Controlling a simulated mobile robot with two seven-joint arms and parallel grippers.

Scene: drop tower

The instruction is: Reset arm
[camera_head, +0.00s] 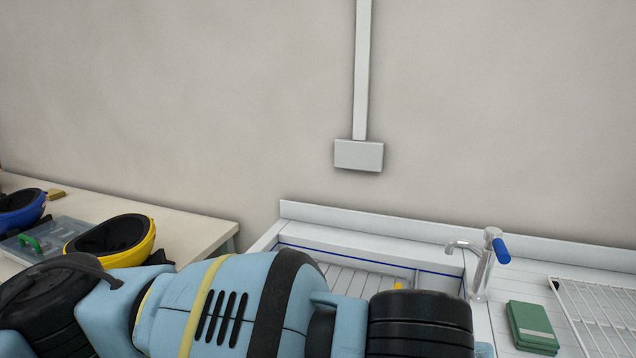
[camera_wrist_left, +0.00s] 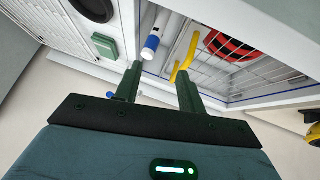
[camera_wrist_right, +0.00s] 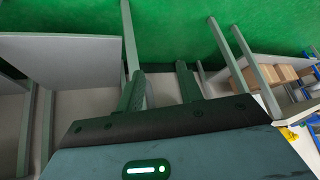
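One of my arms, pale blue with black joints, lies across the bottom of the head view. Neither gripper shows in that view. In the left wrist view my left gripper (camera_wrist_left: 160,78) is open, its two dark green fingers apart with nothing between them. It points toward the white sink basin (camera_wrist_left: 262,100), which holds a yellow hooked item (camera_wrist_left: 190,52), a red round item (camera_wrist_left: 228,46) and a white cylinder with a blue band (camera_wrist_left: 151,44). In the right wrist view my right gripper (camera_wrist_right: 160,75) is open and empty, over grey legs or bars and a green floor (camera_wrist_right: 180,25).
In the head view the sink counter has a tap (camera_head: 482,265) with a blue handle, a green box (camera_head: 531,326) and a white wire rack (camera_head: 598,310). A table at left (camera_head: 190,228) bears a yellow helmet (camera_head: 140,252), a blue helmet (camera_head: 22,212) and a clear case (camera_head: 40,240).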

